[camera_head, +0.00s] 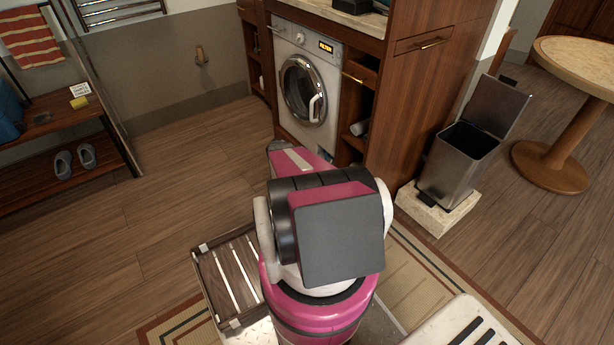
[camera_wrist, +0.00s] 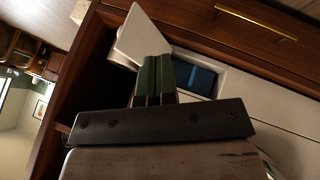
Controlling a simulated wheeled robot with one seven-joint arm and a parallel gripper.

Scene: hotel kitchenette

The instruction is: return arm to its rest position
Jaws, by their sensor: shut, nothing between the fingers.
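My pink, white and black arm (camera_head: 325,235) is folded in the lower middle of the head view, over the floor in front of the washing machine. Its forearm points away towards the washer, and its end is largely hidden behind my own arm links. In the wrist view, my gripper (camera_wrist: 154,80) shows its two dark green fingers side by side and touching. They are shut with nothing between them. Behind the fingers are a pale flat panel (camera_wrist: 142,38) and a blue-dark opening; I cannot tell how far off they are.
The washing machine (camera_head: 306,88) stands in the wooden cabinet (camera_head: 412,98) ahead. An open-lidded bin (camera_head: 458,165) stands on a stone block to the right, near a round table (camera_head: 585,66). A slatted crate (camera_head: 228,275) sits beside my arm. Floor at left is clear up to the slipper rack (camera_head: 50,180).

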